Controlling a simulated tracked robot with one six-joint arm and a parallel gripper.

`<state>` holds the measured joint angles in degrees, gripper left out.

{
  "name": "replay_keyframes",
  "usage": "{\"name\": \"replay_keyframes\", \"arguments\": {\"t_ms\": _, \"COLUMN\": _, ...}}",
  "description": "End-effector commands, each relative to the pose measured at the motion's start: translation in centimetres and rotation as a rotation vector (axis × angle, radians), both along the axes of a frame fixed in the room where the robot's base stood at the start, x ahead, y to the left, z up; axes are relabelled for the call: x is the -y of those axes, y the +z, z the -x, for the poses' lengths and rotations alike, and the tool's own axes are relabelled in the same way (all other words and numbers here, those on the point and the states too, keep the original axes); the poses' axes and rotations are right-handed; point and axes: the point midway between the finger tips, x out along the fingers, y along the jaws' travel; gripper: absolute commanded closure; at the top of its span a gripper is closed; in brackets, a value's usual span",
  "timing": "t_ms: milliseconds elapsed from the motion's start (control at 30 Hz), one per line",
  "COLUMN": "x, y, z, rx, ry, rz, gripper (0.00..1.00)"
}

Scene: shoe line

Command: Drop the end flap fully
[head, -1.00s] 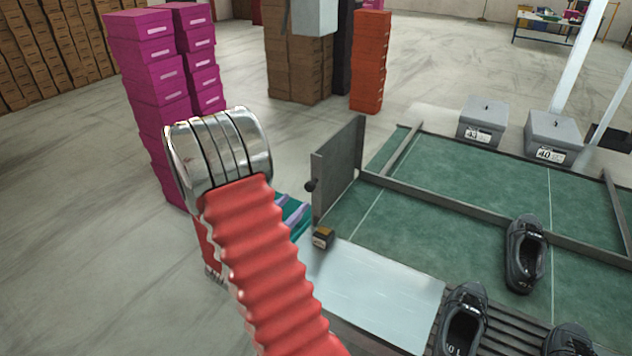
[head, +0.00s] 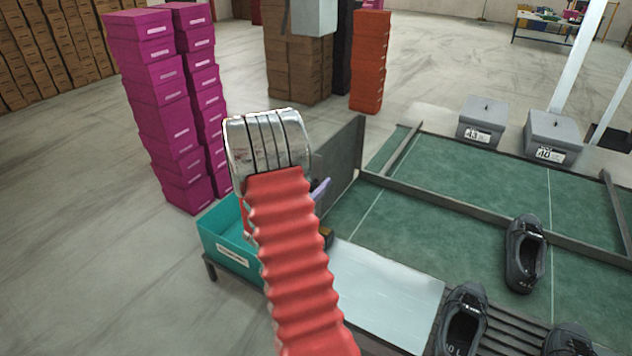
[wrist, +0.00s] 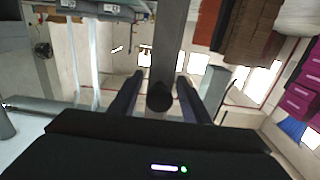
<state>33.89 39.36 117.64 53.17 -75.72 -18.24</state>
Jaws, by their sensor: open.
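The end flap (head: 343,158) is a dark grey panel standing upright at the near-left end of the green table. In the wrist view the flap (wrist: 171,35) shows edge-on, with its round dark knob (wrist: 160,97) between my fingers. My gripper (wrist: 160,76) is open, one finger on each side of the knob; I cannot tell whether either finger touches it. In the head view my red-sleeved arm hides the knob and most of the gripper; only a purplish finger (head: 320,190) shows beside the flap.
A teal open box (head: 228,240) is on a low stand left of my arm. Magenta boxes (head: 165,115) are stacked behind it. A pale plate (head: 385,285) and dark shoes (head: 525,255) lie to the right. Grey lidded boxes (head: 550,138) stand at the table's far side.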

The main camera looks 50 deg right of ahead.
Motion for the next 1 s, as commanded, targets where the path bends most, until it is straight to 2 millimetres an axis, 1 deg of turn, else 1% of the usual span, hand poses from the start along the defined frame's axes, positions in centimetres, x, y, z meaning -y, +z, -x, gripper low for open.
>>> {"name": "replay_keyframes", "arguments": {"t_ms": 33, "x": 0.48, "y": -0.01, "z": 0.01, "rx": 0.000, "ry": -0.001, "rz": 0.000, "gripper": 0.57}}
{"name": "replay_keyframes", "arguments": {"t_ms": 133, "x": 0.95, "y": -0.02, "z": -0.07, "rx": -0.001, "ry": 0.000, "rz": -0.001, "gripper": 0.57}}
{"name": "replay_keyframes", "arguments": {"t_ms": 433, "x": 1.04, "y": 0.01, "z": -0.13, "rx": 0.000, "ry": 0.001, "rz": 0.000, "gripper": 0.57}}
{"name": "replay_keyframes", "arguments": {"t_ms": 1000, "x": 1.02, "y": 0.01, "z": -0.08, "rx": 0.000, "ry": 0.000, "rz": 0.000, "gripper": 0.98}}
